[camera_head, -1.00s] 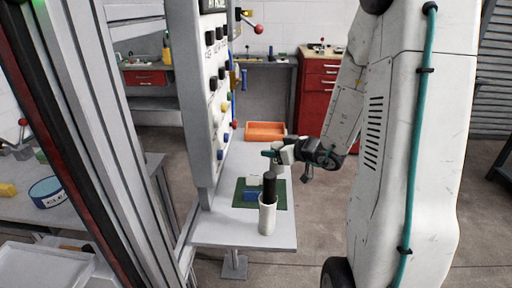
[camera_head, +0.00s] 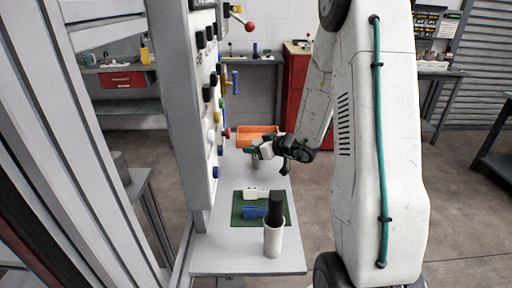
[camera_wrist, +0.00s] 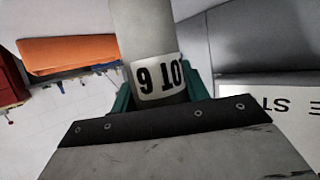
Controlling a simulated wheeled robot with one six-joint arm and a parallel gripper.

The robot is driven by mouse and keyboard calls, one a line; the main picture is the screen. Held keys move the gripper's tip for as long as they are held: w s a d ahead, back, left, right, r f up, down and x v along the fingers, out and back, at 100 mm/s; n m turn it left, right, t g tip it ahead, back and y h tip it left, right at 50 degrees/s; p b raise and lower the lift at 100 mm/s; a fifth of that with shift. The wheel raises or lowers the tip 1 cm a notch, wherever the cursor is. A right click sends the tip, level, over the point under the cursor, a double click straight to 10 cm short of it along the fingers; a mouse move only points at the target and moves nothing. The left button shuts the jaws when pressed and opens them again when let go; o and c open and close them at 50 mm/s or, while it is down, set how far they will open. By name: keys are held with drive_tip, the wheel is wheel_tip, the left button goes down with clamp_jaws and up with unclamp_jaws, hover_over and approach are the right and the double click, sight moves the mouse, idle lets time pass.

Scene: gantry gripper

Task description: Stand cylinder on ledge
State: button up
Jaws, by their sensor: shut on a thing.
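My gripper (camera_head: 258,150) is over the far part of the grey ledge (camera_head: 225,262), in front of the orange tray. In the wrist view its green-padded fingers (camera_wrist: 160,98) are shut on a grey cylinder (camera_wrist: 146,32) with a white label reading "9 10". In the head view only a small part of the cylinder (camera_head: 256,162) shows below the fingers. I cannot tell whether its base touches the ledge.
An orange tray (camera_head: 257,131) lies at the ledge's far end. Nearer are a green mat (camera_head: 237,221) with a white block (camera_head: 256,194) and a blue block (camera_head: 254,212), and a white cup (camera_head: 272,243) holding a black cylinder. A control panel (camera_head: 207,110) with knobs and levers borders the left.

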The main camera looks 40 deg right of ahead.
drive_tip(key=shift+w+f, duration=0.1)
drive_tip(key=shift+f, duration=0.3)
drive_tip(key=shift+f, duration=0.1)
drive_tip(key=o, duration=1.3)
drive_tip(key=v, duration=1.2)
drive_tip(key=shift+a, duration=0.1)
